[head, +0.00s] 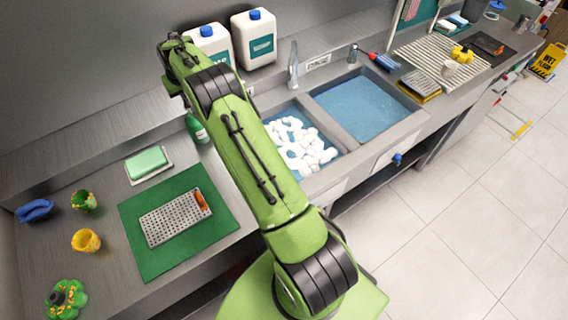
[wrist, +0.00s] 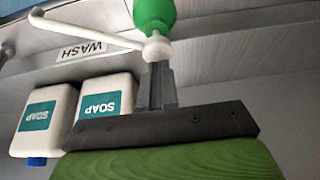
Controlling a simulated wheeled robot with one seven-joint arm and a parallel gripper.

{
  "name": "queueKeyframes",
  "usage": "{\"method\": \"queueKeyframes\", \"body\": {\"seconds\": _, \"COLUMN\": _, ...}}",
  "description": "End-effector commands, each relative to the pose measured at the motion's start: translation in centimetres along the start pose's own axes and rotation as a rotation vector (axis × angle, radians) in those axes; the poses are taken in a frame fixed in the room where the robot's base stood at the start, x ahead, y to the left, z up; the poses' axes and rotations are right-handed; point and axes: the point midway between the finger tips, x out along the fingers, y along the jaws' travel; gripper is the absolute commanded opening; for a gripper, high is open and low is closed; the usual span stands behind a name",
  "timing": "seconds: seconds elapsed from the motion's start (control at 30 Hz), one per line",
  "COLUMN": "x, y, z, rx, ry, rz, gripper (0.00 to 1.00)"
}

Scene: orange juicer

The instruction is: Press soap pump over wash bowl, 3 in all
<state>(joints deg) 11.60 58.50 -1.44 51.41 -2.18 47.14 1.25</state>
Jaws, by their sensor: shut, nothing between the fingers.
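The green soap bottle (head: 198,130) stands on the counter beside the left basin, partly hidden by my arm in the head view. In the wrist view the bottle (wrist: 153,12) appears upside down, with a white pump head (wrist: 157,48) and a long white spout (wrist: 90,32). My gripper (wrist: 157,66) is shut and empty, its fingertips at the pump head; I cannot tell whether they touch it. The gripper is hidden in the head view. The left basin (head: 336,141), the likely wash bowl, holds blue water and white foam, partly hidden by my arm.
Two white soap jugs (head: 254,40) stand behind the basins, near a tap (head: 293,66). A WASH sign (wrist: 80,52) is on the wall. A green mat (head: 150,262) with a metal grate lies left. The right basin (head: 360,105) holds blue water.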

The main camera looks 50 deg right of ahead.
Motion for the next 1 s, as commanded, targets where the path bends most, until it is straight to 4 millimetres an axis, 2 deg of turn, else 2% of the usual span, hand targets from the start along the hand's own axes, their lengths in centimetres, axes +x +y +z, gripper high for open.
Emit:
{"method": "queueKeyframes", "body": {"seconds": 0.57, "x": 2.1, "y": 0.0, "z": 1.0, "rx": 0.000, "ry": -0.004, "rz": 0.000, "gripper": 0.00}}
{"method": "queueKeyframes", "body": {"seconds": 0.83, "x": 1.9, "y": 0.0, "z": 0.9, "rx": 0.000, "ry": -0.008, "rz": 0.000, "gripper": 0.00}}
{"method": "queueKeyframes", "body": {"seconds": 1.0, "x": 0.7, "y": 0.0, "z": 0.5, "rx": 0.000, "ry": -0.008, "rz": 0.000, "gripper": 0.00}}
